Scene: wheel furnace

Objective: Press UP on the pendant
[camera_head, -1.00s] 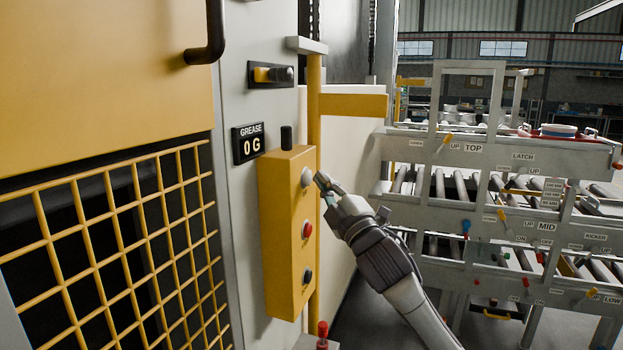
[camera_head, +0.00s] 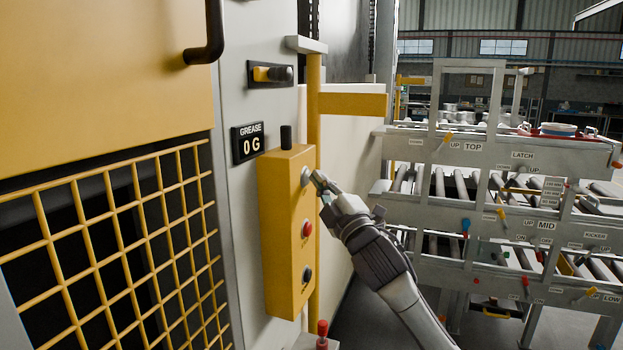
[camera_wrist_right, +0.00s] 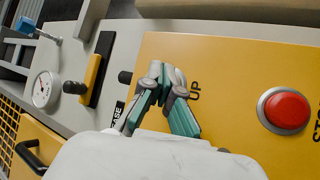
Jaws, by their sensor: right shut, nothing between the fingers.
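The yellow pendant (camera_head: 284,250) hangs upright beside the grey machine panel. On its face are a pale top button (camera_head: 305,176), a red middle button (camera_head: 307,229) and a dark lower button (camera_head: 308,274). My right gripper (camera_head: 319,179) is shut and empty, its tips at the top button. In the right wrist view, the gripper (camera_wrist_right: 161,72) covers most of that button beside the "UP" label (camera_wrist_right: 195,90); whether it is pushed in cannot be told. The red button (camera_wrist_right: 287,109) is clear of the fingers. My left gripper is not in view.
A "GREASE 0 G" display (camera_head: 248,143) is on the panel left of the pendant. A yellow post (camera_head: 314,110) stands behind it. A yellow mesh guard (camera_head: 110,255) fills the lower left. A roller rack (camera_head: 475,205) stands at the right, apart from my arm.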

